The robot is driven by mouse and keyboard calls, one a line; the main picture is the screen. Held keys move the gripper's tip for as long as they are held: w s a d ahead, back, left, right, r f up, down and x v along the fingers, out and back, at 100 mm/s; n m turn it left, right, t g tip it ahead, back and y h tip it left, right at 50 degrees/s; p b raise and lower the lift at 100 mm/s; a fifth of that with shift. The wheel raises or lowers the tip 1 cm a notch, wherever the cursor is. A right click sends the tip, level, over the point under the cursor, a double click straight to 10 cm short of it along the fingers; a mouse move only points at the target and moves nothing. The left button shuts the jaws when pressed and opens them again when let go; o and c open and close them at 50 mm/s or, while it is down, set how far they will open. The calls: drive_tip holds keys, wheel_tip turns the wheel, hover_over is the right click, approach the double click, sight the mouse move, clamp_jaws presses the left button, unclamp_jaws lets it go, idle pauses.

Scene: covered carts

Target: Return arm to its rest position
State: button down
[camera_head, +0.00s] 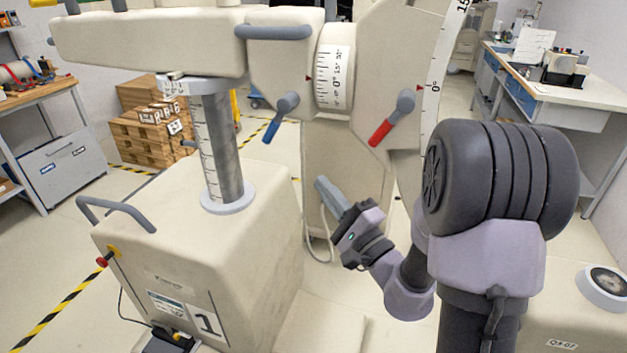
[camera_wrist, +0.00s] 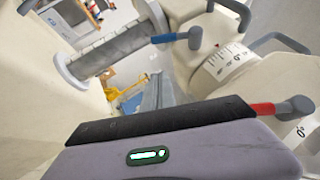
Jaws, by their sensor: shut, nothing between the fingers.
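My gripper (camera_head: 326,190) is at the middle of the head view, at the end of my arm (camera_head: 408,285), which bends up from the lower right. Its grey fingers point up and left, shut with nothing between them. They show in front of the beige machine's upright panel; I cannot tell how large the gap is. In the wrist view the gripper (camera_wrist: 153,92) shows beyond the dark edge of the wrist housing, with the machine's parts around it. The blue-handled lever (camera_head: 281,117) and red-handled lever (camera_head: 391,119) are above it, apart from the fingers.
The beige machine body (camera_head: 240,250) with its grey column (camera_head: 221,150) stands left of the arm. Its curved arm (camera_head: 408,50) rises behind. A workbench (camera_head: 570,95) is at the right, a bench (camera_head: 40,95) at the left, wooden crates (camera_head: 150,130) behind.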

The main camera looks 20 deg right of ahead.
drive_tip(key=s+a+r+n+g+y, duration=0.1)
drive_tip(key=s+a+n+g+y, duration=0.5)
drive_tip(key=a, duration=0.4)
drive_tip(key=s+a+r+n+g+y, duration=0.2)
drive_tip(key=s+a+n+g+y, duration=0.15)
drive_tip(key=s+a+g, duration=0.6)
drive_tip(key=s+f+n+g+h, duration=0.4)
drive_tip(key=s+f+h, duration=0.4)
drive_tip(key=s, duration=0.3)
drive_tip(key=d+r+t+h, duration=0.1)
drive_tip(key=d+t+h, duration=0.3)
drive_tip(key=d, duration=0.6)
drive_tip(key=shift+w+r+m+h, duration=0.2)
drive_tip(key=shift+r+m+h, duration=0.15)
drive_tip(key=shift+h, duration=0.8)
drive_tip(key=shift+t, duration=0.25)
